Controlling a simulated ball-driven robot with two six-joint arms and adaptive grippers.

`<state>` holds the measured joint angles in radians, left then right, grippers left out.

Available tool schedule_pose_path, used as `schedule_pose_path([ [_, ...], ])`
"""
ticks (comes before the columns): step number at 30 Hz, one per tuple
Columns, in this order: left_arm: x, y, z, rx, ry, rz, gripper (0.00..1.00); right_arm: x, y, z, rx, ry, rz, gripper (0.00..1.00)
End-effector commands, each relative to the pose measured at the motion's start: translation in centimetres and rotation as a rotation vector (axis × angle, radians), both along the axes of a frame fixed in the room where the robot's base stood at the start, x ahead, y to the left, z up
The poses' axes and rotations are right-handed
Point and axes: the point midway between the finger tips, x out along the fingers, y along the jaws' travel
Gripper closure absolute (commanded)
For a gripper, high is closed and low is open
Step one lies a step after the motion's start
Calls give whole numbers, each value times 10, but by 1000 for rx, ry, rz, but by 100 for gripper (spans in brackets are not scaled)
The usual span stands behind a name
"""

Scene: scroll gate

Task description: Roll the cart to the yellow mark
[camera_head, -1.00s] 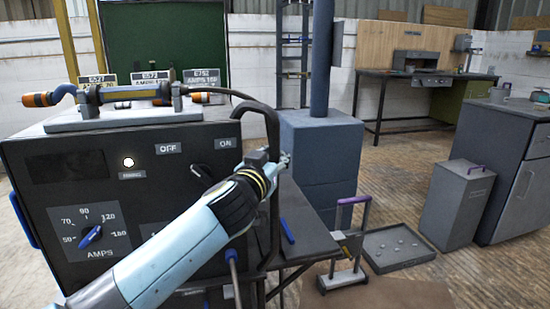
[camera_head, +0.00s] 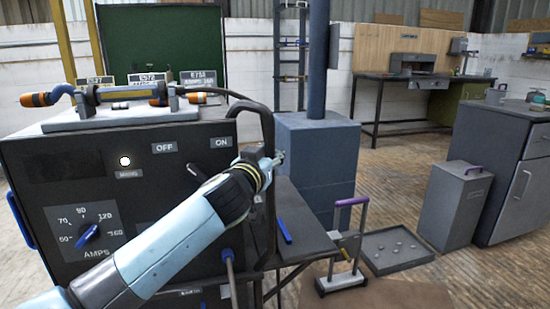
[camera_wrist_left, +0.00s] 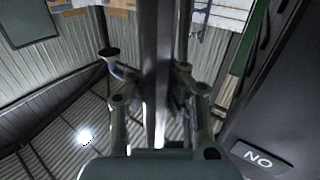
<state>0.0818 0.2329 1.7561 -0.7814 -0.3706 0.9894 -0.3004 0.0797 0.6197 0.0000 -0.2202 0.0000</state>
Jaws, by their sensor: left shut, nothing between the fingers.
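A black machine (camera_head: 150,168) with a dial and OFF and ON labels fills the left of the head view; it looks like the cart. A dark bent handle bar (camera_head: 268,130) stands at its right edge. My left gripper (camera_head: 276,160) is shut and empty, its tips beside this bar in the head view. In the left wrist view a dark upright bar (camera_wrist_left: 156,40) runs through the middle, past the gripper fingers (camera_wrist_left: 155,92); its depth is hard to judge. A NO label (camera_wrist_left: 268,158) shows there at lower right. I see no yellow floor mark. My right gripper is out of view.
A small table (camera_head: 310,235) with a blue bar stands right of the machine. A purple-handled trolley (camera_head: 342,280), a shallow tray (camera_head: 398,262) and a grey bin (camera_head: 452,208) stand on the floor. A blue-grey block (camera_head: 318,165) stands behind.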

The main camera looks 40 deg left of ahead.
Motion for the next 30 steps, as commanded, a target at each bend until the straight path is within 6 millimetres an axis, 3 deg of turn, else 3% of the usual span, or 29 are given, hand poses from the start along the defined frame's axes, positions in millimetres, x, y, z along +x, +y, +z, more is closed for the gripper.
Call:
schedule_pose_path([
  [3,5,11,-1,10,7,11,100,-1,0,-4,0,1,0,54],
  [10,4,10,-1,8,8,11,100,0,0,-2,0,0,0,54],
  [20,4,8,-2,4,7,8,56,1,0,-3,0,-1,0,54],
  [30,1,7,0,2,4,6,54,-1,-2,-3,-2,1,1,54],
])
